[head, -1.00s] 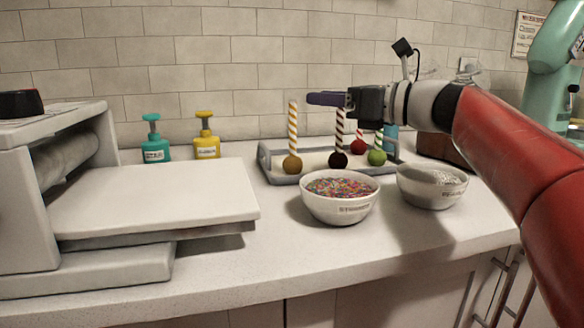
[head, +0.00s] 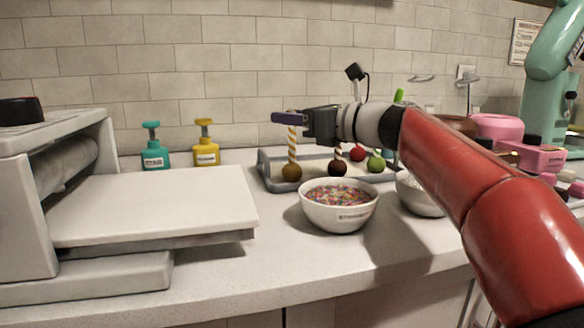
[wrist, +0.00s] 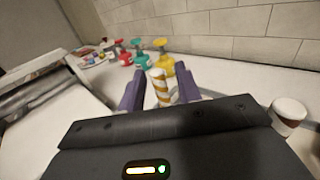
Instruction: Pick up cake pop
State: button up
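Several cake pops stand ball-down on a grey tray (head: 268,180). The left one is a brown-gold cake pop (head: 291,172) with a gold-striped stick, which also shows in the wrist view (wrist: 160,87). To its right are a dark brown cake pop (head: 337,168), a red cake pop (head: 357,153) and a green cake pop (head: 375,165). My gripper (head: 290,118) is at the upper part of the left stick. In the wrist view my purple fingers (wrist: 160,92) are apart, with the stick between them and gaps on both sides. The tops of the other sticks are partly hidden by my arm.
A sprinkle bowl (head: 339,216) stands before the tray, with a white bowl (head: 418,203) right of it, partly behind my arm. A teal bottle (head: 154,153) and a yellow bottle (head: 206,152) stand at the back left. A sheeter machine (head: 150,205) fills the left.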

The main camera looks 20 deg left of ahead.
grip_shut()
